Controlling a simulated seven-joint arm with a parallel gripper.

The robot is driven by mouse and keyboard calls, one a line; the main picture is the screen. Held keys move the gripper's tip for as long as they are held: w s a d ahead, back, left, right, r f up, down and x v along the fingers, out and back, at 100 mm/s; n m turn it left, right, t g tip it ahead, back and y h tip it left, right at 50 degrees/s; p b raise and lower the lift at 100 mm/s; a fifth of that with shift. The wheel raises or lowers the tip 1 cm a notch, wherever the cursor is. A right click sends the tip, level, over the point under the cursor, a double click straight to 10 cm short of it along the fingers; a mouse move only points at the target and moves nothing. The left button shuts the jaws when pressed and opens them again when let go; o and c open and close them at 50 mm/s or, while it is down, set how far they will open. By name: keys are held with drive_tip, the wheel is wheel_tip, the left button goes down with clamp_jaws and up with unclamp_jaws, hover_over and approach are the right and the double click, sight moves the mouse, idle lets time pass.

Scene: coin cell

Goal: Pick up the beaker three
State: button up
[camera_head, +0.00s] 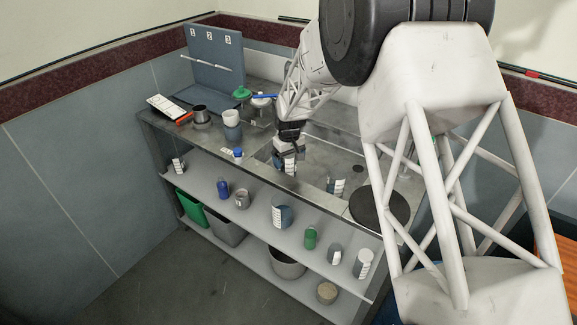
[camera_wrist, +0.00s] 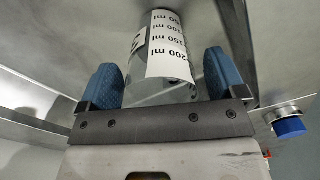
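A clear glass beaker with a white volume label (camera_wrist: 165,55) stands between the two blue fingers of my gripper (camera_wrist: 165,80) in the wrist view. The fingers flank it closely, one on each side, but whether both press on the glass is unclear. A dark mark shows at the label's left edge, and I cannot read it as a number. In the head view my gripper (camera_head: 289,146) points down over the counter's front part, with the labelled beaker (camera_head: 287,166) right below it. Another labelled vessel (camera_head: 336,186) stands to the right on the counter.
The grey counter (camera_head: 205,147) holds a blue-capped bottle (camera_head: 238,154), which also shows in the wrist view (camera_wrist: 288,127), and a dark round plate (camera_head: 379,209). A numbered upright board (camera_head: 215,60) stands at the back left. Several vessels stand on the shelf (camera_head: 260,233) below.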

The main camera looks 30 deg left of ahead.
drive_tip(key=c, duration=1)
drive_tip(key=shift+r, duration=0.3)
drive_tip(key=shift+r, duration=4.65)
